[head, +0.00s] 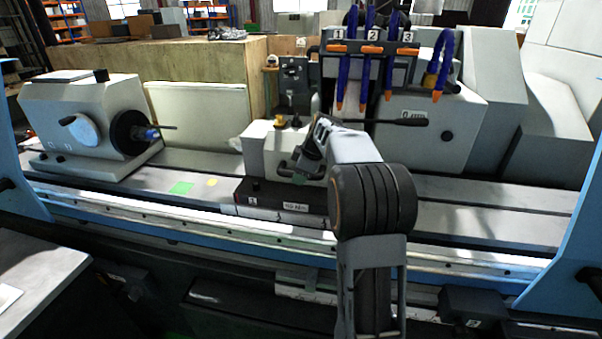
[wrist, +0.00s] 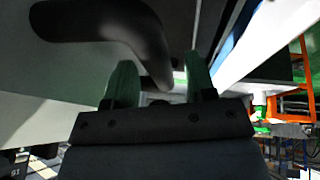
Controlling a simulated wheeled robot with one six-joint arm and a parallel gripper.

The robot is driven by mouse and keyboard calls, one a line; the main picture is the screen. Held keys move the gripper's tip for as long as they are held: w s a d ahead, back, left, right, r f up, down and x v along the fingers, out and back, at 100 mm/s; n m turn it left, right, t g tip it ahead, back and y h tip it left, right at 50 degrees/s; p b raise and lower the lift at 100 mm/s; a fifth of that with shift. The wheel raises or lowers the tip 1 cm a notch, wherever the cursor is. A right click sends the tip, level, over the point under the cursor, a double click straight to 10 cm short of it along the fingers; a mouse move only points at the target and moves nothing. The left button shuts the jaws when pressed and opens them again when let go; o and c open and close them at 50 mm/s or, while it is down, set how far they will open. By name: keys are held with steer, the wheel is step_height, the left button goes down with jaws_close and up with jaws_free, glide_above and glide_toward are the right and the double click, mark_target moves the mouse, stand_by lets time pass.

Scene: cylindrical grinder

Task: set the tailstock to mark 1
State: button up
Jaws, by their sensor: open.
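The tailstock is most likely the grey housing (head: 257,150) on a black base (head: 262,195) at the middle of the bed. The base carries small labels, one reading 1. My gripper (head: 297,168) is in front of this housing, its fingers pointing left and partly hidden by my own arm. A long black lever (head: 395,122) sticks out right behind my wrist.
The grey headstock (head: 85,115) with a dark round face stands at the left of the bed. A green patch (head: 181,188) and a yellow patch (head: 212,182) lie on the bare bed between.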

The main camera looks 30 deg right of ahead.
steer(key=shift+r, duration=0.1)
steer(key=v, duration=1.3)
steer(key=shift+s+r, duration=0.2)
steer(key=shift+r, duration=0.05)
